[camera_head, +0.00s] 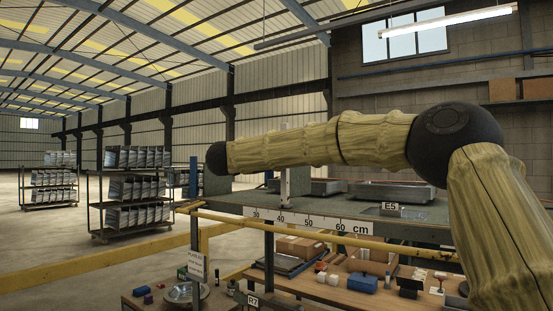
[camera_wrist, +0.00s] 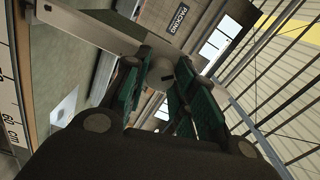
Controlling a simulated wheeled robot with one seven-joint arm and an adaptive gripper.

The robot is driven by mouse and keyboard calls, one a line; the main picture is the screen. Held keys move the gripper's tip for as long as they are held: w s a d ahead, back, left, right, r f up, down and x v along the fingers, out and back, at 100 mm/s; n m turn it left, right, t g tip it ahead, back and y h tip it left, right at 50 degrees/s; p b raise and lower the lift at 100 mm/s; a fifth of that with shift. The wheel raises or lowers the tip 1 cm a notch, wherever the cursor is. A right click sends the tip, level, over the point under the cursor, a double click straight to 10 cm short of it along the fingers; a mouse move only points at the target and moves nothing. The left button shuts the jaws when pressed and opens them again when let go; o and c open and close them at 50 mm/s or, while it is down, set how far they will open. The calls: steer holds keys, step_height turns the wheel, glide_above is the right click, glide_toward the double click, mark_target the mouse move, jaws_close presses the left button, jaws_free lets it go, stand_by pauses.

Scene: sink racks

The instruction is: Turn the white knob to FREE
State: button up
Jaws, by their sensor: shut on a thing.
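In the wrist view, the white knob (camera_wrist: 159,76) shows as a pale round piece with a short dark mark on its face. The green-padded fingers of my gripper (camera_wrist: 163,66) are on either side of it and shut on it. A pale flat post (camera_wrist: 92,31) runs behind the fingers. No FREE lettering is readable, so I cannot tell the knob's setting. In the head view, a white upright post (camera_head: 285,187) stands on the bench behind my arm; my gripper and the knob are hidden there.
The bench's front edge carries a centimetre ruler (camera_head: 308,221). Grey trays (camera_head: 393,193) and an E5 label (camera_head: 391,208) are on the bench. A yellow rail (camera_head: 330,238) crosses in front, above a lower shelf of boxes. Wheeled racks (camera_head: 130,192) stand to the left.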

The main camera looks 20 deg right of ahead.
steer(key=shift+f, duration=0.1)
stand_by(0.3)
steer(key=o, duration=1)
steer(key=shift+a, duration=0.1)
steer(key=shift+o, duration=0.2)
steer(key=v, duration=1.2)
